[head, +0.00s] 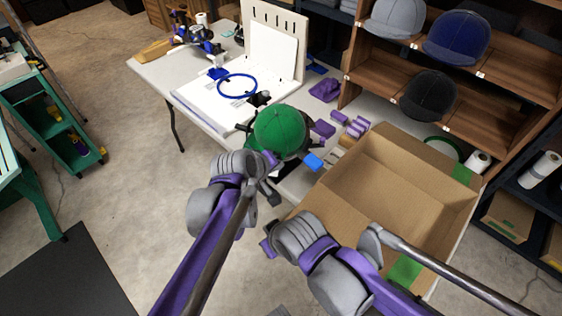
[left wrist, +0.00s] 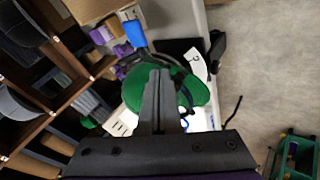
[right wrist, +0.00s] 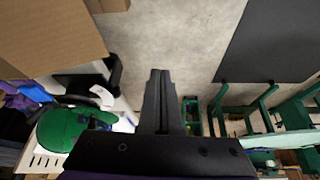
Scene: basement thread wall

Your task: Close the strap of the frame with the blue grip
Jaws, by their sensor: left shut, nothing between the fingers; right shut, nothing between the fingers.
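A green cap (head: 279,130) sits on a dark frame at the near end of the white table. A blue block (head: 313,162), apparently the frame's grip, is just right of the cap; it also shows in the left wrist view (left wrist: 136,33). A dark band (left wrist: 178,68) runs along the cap's edge; I cannot tell whether the strap is closed. My left gripper (head: 270,193) is shut and empty, just on the near side of the cap. My right gripper (right wrist: 160,96) is shut and empty, with the cap to its left in the right wrist view.
An open cardboard box (head: 395,190) stands right of the frame. Small purple pieces (head: 350,124) lie behind it. A blue hoop (head: 237,86) lies on white sheets farther back. Wooden cap shelves (head: 500,85) rise at the right.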

